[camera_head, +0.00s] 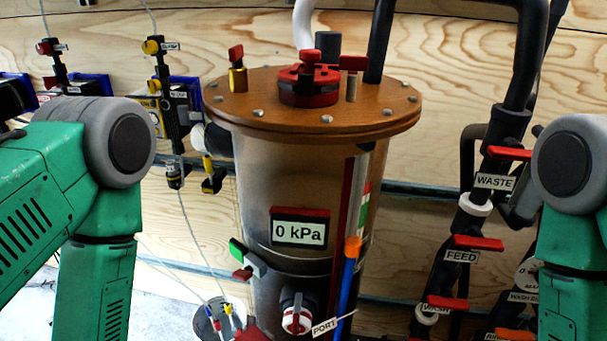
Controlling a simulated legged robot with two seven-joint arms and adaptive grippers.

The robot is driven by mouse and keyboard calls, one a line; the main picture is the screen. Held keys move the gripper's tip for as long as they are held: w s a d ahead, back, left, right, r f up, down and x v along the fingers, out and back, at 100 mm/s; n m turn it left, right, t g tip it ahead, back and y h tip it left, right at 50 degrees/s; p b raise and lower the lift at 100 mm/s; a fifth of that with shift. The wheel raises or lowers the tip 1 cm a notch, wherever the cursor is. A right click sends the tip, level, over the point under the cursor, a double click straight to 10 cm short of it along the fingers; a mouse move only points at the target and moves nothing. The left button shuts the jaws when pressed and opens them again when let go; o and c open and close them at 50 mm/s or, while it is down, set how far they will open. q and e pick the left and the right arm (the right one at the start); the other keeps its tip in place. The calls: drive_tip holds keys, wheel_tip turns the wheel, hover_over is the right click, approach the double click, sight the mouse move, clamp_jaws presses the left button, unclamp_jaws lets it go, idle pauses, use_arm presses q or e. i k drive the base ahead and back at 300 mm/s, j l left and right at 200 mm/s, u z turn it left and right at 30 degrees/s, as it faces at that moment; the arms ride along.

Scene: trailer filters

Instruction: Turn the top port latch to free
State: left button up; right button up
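A tank (245,190) stands in the middle of the view with a round brown lid (260,112) bolted on. My two green and grey arms show at the left and right edges.
A brass valve with a red handle (237,68) stands on the lid's left. White and black hoses rise behind the lid. Black pipes with red valve handles (478,243) run at the right. A 0 kPa gauge (300,228) and a lower port (297,317) are on the tank's front.

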sight(183, 113)
drive_tip(key=j+z, duration=0.2)
drive_tip(key=j, duration=0.7)
drive_tip(key=j+z, duration=0.25)
drive_tip(key=j, duration=0.7)
drive_tip(key=k+j+z, duration=0.2)
drive_tip(key=j, duration=0.7)
drive_tip(key=i, duration=0.1)
